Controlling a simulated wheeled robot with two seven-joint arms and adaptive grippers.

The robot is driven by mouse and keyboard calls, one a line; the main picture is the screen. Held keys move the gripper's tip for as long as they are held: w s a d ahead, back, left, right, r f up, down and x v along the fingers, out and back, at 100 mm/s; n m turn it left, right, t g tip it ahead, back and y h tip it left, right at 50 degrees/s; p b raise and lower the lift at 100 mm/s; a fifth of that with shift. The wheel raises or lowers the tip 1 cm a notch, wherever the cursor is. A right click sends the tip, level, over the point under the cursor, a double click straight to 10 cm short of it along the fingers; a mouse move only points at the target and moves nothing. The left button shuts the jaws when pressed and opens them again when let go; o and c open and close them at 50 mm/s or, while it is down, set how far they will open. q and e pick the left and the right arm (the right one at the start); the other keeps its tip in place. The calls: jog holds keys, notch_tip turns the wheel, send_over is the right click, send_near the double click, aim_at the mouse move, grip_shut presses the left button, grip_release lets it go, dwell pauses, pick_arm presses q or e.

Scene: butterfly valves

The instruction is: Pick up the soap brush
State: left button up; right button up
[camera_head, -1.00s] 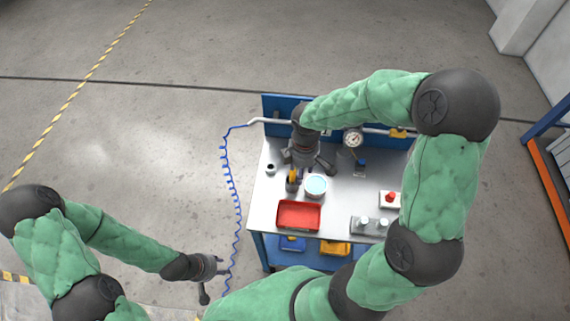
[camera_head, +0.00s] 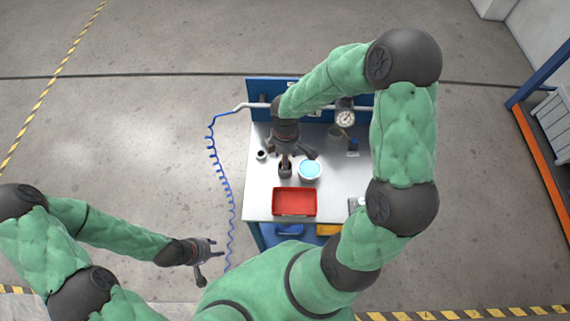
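I cannot make out the soap brush for certain. A white bowl (camera_head: 310,169) of light-blue liquid stands on the workbench (camera_head: 258,190). A small dark upright object (camera_head: 285,170) is just left of the bowl, partly hidden under my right gripper (camera_head: 289,154). That gripper points down over the back left of the bench, its fingers spread; it looks open, and I see nothing held in it. My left gripper (camera_head: 209,261) is low beside the bench's left side, over the floor, fingers apart and empty.
A red tray (camera_head: 294,202) lies at the bench's front. A pressure gauge (camera_head: 345,119) and pipe are at the back panel. A blue coiled hose (camera_head: 222,172) hangs left. My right arm hides the bench's right side.

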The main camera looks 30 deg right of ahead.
notch_tip(320, 180, down, 3)
jog(key=shift+w+r, duration=0.1)
jog(key=shift+r, duration=0.05)
grip_shut()
jog(key=shift+r, duration=0.15)
notch_tip(320, 180, up, 10)
jog(key=shift+f+p, duration=0.1)
jog(key=shift+p, duration=0.75)
